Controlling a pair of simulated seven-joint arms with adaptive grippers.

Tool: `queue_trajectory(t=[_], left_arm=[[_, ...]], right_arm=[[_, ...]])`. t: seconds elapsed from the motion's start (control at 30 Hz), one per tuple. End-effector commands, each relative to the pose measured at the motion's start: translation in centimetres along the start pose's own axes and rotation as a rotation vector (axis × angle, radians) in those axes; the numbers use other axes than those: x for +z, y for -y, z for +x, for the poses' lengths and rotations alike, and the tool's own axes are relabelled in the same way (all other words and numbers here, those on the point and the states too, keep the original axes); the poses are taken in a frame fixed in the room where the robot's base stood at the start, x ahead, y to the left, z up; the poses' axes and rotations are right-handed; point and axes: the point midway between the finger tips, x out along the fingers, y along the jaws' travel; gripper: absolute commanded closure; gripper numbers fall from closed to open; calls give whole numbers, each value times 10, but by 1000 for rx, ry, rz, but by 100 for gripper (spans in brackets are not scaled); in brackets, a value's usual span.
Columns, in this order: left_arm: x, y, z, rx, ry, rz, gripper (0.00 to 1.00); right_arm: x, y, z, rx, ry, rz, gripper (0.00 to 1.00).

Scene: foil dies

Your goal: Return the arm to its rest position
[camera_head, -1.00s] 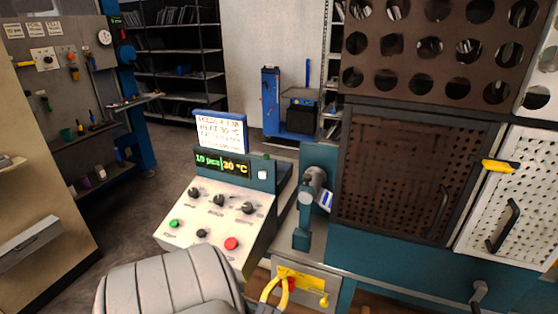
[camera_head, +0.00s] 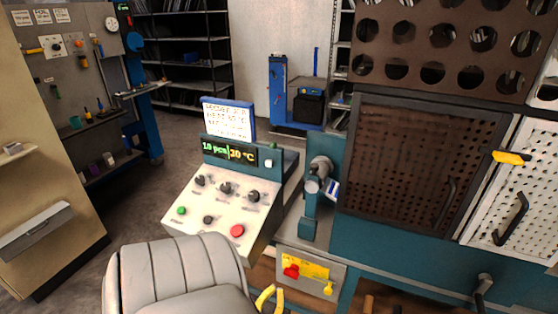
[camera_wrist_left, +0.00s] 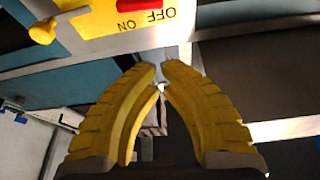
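My left gripper (camera_head: 268,298) shows at the bottom of the head view, its yellow fingers partly cut off by the frame edge. In the left wrist view its two curved fingers (camera_wrist_left: 160,67) come nearly together at the tips, with nothing held between them. In the head view it is below the yellow switch plate (camera_head: 303,268) and apart from it. The plate carries a red knob (camera_head: 291,271) and a yellow lever (camera_head: 328,288). The left wrist view shows the plate (camera_wrist_left: 115,25) at the top, with OFF and ON lettering. My right gripper is in neither view.
A sloped control box (camera_head: 222,208) with knobs, buttons and a display reading 20 °C stands above the gripper. A teal press-like device (camera_head: 312,205) is beside it. A brown perforated door (camera_head: 420,170) and a white one (camera_head: 510,195) are at the right. Open floor lies at left.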

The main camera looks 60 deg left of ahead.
Motion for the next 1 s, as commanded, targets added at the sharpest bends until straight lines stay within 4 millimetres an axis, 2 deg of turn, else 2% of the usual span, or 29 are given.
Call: queue_trajectory(t=[0.57, 0.67, 0.77, 0.87, 1.0], left_arm=[[0, 0, -3, 0, 0, -5, 100], [6, -4, -3, 18, 25, -19, 100], [21, -15, -5, 64, 94, -18, 100], [50, -32, -16, 140, 217, -6, 100], [99, -64, -53, 273, 439, 22, 100]], right_arm=[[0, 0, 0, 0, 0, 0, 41], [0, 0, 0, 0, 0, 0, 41], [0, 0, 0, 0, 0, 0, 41], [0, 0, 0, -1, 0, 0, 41], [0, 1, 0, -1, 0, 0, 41]])
